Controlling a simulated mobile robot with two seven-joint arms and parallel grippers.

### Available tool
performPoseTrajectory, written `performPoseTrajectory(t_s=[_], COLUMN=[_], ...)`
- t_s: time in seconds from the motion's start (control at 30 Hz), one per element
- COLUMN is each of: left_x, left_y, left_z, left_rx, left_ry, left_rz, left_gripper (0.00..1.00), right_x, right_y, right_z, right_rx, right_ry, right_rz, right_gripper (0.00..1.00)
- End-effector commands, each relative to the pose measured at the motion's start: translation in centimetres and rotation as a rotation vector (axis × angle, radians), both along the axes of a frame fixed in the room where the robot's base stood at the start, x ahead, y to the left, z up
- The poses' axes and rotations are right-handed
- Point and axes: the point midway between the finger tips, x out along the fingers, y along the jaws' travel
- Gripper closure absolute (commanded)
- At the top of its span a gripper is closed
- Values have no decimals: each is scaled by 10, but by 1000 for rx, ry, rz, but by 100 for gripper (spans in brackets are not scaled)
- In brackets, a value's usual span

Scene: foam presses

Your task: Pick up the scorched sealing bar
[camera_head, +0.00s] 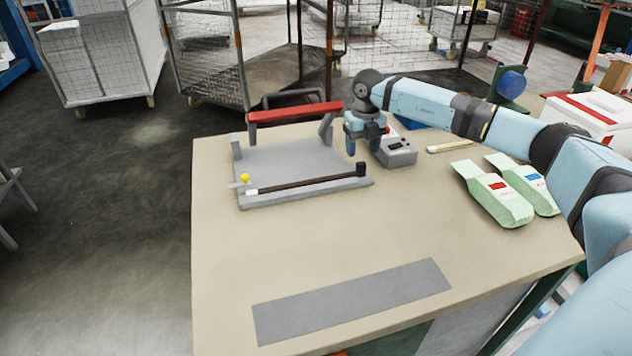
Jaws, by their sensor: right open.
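The dark, scorched-looking sealing bar (305,184) lies along the front edge of the grey press base (285,160). Its left end is white and its right end has a black block. A yellow knob (245,178) stands by the left end. The press's raised arm (295,112) is red and sits above the rear of the base. My right gripper (364,149) points down, open, behind and above the bar's right end, apart from it. It overlaps a small grey box in the picture. My left gripper is not in view.
The small grey box (398,153) has a dark top panel. Two pale green packs (495,197) (527,182) lie at the right. A pale stick (452,146) lies behind them. A flat grey strip (350,300) lies at the front of the table (430,238); the table's middle is clear.

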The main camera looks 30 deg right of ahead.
Motion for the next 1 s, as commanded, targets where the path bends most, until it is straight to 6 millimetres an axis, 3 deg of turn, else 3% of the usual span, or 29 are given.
performPoseTrajectory(t_s=[0.17,0.4,0.67,0.9,1.0], left_x=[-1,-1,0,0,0], left_y=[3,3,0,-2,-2], left_z=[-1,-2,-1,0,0], left_rx=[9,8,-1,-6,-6], left_ry=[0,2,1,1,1], left_rz=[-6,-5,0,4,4], left_gripper=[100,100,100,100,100], right_x=[-4,-9,-8,-8,-8], right_y=[2,6,6,6,6], right_z=[-13,-48,-52,-52,-52], right_rx=[0,2,1,1,2], right_ry=[2,3,0,0,-1], right_rz=[1,0,0,1,1], right_gripper=[43,43,43,98,99])
